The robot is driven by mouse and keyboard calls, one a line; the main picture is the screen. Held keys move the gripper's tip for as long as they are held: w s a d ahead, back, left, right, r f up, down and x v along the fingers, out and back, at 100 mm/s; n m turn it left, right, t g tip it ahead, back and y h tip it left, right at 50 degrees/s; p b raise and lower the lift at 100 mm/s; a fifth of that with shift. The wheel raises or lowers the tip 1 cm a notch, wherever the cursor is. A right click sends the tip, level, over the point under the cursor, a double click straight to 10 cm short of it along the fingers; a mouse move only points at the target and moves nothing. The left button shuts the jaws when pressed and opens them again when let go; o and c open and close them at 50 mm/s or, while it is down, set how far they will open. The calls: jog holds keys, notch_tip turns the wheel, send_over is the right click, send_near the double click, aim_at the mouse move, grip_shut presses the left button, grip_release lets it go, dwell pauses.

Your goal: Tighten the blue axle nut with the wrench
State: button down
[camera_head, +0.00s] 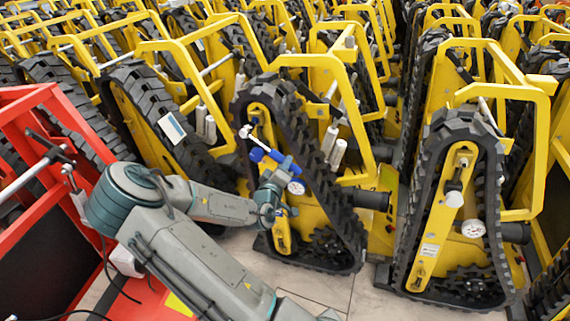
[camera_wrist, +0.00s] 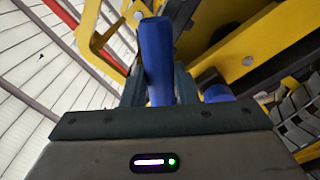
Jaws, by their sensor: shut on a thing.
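The wrench (camera_head: 278,160) has a blue handle and a pale metal head at its upper left end. My gripper (camera_head: 273,176) is shut on the handle, in front of a yellow tracked carrier (camera_head: 282,236). In the wrist view the blue handle (camera_wrist: 155,55) stands between my two fingers. The wrench head is close to the upper part of the track frame; I cannot tell whether it touches a nut. A small blue part shows behind my gripper on the carrier, and a blue round part (camera_wrist: 218,93) shows in the wrist view; I cannot tell which is the axle nut.
Another tracked carrier (camera_head: 455,210) with a gauge stands to the right. Rows of yellow carriers fill the background closely. A red frame (camera_head: 50,105) stands at the left beside my arm. A narrow strip of tiled floor (camera_head: 372,292) shows between the two front carriers.

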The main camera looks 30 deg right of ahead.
jog(key=shift+s+a, duration=0.15)
jog(key=shift+v, duration=1.9)
jog(key=shift+a+r, duration=0.1)
